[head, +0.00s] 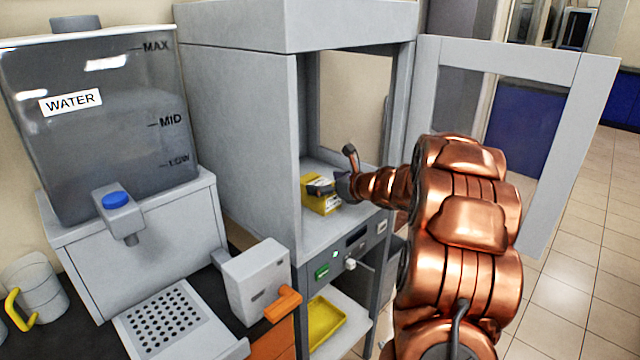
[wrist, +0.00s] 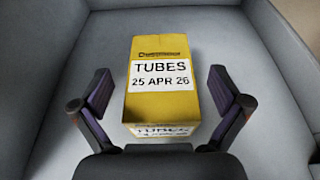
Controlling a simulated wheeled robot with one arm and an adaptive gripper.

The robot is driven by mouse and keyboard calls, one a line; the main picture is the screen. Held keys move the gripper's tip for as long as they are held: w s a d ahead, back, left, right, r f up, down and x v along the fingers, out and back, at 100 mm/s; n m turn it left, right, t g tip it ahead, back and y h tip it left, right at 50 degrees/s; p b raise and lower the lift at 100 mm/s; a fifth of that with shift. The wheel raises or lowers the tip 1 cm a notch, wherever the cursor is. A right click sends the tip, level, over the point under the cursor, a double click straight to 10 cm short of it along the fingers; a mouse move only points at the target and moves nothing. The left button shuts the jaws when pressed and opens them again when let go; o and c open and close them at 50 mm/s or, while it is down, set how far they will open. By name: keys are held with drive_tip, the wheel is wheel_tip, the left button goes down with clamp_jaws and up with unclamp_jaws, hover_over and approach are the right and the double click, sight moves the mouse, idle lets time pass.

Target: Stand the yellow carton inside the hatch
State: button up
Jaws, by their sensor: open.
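The yellow carton (head: 322,201) stands on the floor of the grey hatch (head: 318,238), just inside its open front. In the wrist view the carton (wrist: 160,103) shows white labels reading TUBES and 25 APR 26. My gripper (head: 335,187) reaches into the hatch from the right, at the carton. In the wrist view its two fingers (wrist: 160,92) are open, one on each side of the carton, with a gap visible on both sides. Part of the carton is hidden behind my gripper in the head view.
The hatch door (head: 570,150), a grey frame with a window, hangs open at the right. Buttons (head: 323,271) sit below the opening, above a shelf with a yellow tray (head: 325,322). A water tank (head: 100,130) and a dispenser with an orange lever (head: 283,304) stand at the left.

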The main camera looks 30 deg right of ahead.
drive_tip(key=b+v, duration=0.2)
drive_tip(key=v, duration=0.8)
drive_tip(key=shift+w, duration=0.1)
wheel_tip(320, 180, up, 4)
drive_tip(key=w+m+h, duration=0.3)
drive_tip(key=m+h, duration=0.3)
drive_tip(key=m, duration=0.4)
drive_tip(key=s+a+f+m+g+y, duration=0.1)
drive_tip(key=s+a+f+m+g, duration=0.4)
drive_tip(key=s+a+m, duration=0.4)
drive_tip(key=s+a+f+m+g+y, duration=0.1)
drive_tip(key=s+a+f+m+g, duration=0.4)
drive_tip(key=s+a+m, duration=0.5)
drive_tip(key=s+a+f+m+g, duration=0.5)
drive_tip(key=s+a+m, duration=0.4)
drive_tip(key=s, duration=1.2)
drive_tip(key=a+g, duration=0.1)
drive_tip(key=a, duration=0.1)
drive_tip(key=shift+a+m+y, duration=0.3)
drive_tip(key=shift+a+y, duration=0.1)
